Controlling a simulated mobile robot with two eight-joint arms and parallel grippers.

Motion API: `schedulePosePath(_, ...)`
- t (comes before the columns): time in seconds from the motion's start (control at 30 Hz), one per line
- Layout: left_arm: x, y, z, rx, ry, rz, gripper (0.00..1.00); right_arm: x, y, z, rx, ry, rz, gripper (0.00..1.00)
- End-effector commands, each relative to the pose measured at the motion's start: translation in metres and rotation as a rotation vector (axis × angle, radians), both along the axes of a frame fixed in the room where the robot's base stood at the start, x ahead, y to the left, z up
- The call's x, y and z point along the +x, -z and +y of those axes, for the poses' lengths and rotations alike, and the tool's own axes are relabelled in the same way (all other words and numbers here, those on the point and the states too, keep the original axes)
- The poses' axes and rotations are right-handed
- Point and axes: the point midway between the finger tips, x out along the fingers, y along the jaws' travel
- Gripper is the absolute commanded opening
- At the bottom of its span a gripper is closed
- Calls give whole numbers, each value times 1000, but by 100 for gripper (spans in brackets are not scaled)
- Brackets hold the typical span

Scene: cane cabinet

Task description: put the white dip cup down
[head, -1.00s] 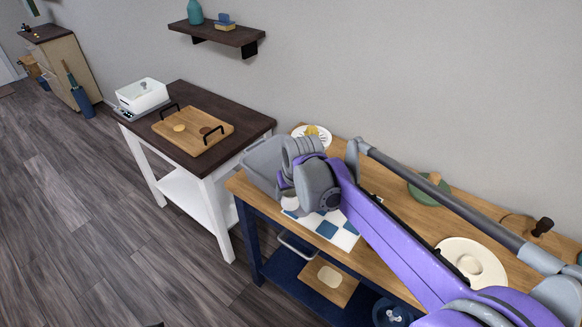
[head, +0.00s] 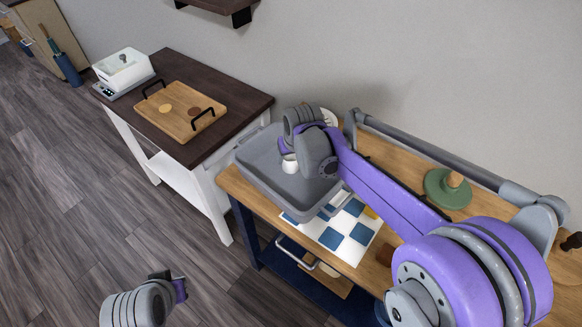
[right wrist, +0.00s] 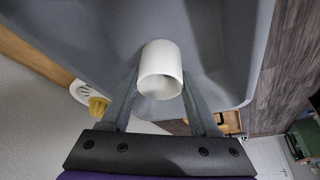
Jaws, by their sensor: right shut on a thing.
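The white dip cup (head: 290,163) is in my right gripper (head: 287,151), over the inside of the grey tub (head: 265,185) on the wooden table. In the right wrist view the cup (right wrist: 160,68) sits between the two fingers, its open mouth facing the camera, with grey tub surface behind it. I cannot tell whether the cup touches the tub floor. My right arm hides part of the tub's far right side. My left gripper (head: 179,289) is low over the floor, away from the table; its fingers are not clear.
A blue-and-white checked cloth (head: 335,238) lies in front of the tub. A green round thing (head: 448,190) with a wooden knob stands further right. A dark-topped side table (head: 225,100) holds a wooden tray (head: 180,112) and a white container (head: 123,68) on a scale.

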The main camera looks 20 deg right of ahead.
Motion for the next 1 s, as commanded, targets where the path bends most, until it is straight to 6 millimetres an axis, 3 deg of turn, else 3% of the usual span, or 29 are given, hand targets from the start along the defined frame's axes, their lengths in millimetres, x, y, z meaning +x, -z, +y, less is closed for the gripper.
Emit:
schedulePosePath(0.4, -1, 4, 0, 0, 0, 2, 0, 0, 48, 0, 0, 0, 0, 0)
schedulePosePath(0.8, -2, 7, 0, 0, 0, 5, 0, 0, 54, 0, 0, 0, 0, 0)
schedulePosePath(0.83, -2, 7, 0, 0, 0, 5, 0, 0, 53, 0, 0, 0, 0, 65)
schedulePosePath(1.0, -2, 6, 0, 0, 0, 4, 0, 0, 53, 0, 0, 0, 0, 92)
